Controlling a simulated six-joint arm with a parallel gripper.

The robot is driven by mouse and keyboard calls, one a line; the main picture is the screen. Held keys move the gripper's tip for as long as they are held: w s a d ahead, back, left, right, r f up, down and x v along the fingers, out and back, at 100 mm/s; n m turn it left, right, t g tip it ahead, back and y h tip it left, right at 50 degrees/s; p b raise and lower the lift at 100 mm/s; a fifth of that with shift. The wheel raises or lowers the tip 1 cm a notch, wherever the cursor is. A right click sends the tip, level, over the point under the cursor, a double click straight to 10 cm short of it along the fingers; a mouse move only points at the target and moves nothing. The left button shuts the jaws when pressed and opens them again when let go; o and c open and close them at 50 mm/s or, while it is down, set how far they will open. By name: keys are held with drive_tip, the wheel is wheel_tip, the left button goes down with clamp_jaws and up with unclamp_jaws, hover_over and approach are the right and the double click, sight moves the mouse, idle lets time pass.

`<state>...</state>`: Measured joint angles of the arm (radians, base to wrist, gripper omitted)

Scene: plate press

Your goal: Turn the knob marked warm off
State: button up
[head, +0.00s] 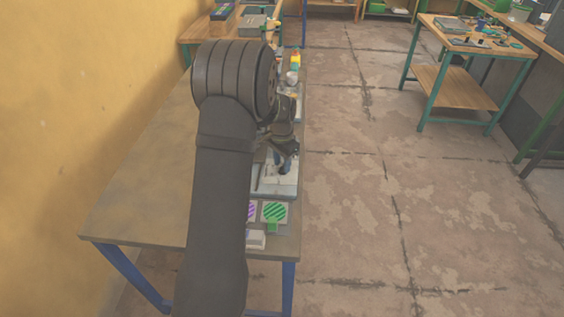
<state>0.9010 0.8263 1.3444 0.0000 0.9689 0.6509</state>
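My gripper (283,160) is small in the head view, pointing down over a grey-white device (288,184) near the right edge of the bench. I cannot tell whether its fingers are open or shut, or whether they touch anything. A dark blue part shows just under or between the fingers, too small to identify. No knob and no "warm" marking can be made out. My arm covers much of the bench and may hide the knob.
On the bench (150,190), a green-striped plate (275,212) and a partly hidden purple-striped plate (252,211) lie nearer than the device. A yellow-and-red item (295,58) stands behind. The bench's left side is clear, beside a yellow wall (80,110).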

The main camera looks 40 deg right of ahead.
clamp_jaws()
drive_tip(key=shift+n, duration=0.3)
drive_tip(key=shift+s+n, duration=0.1)
drive_tip(key=shift+n, duration=2.5)
unclamp_jaws()
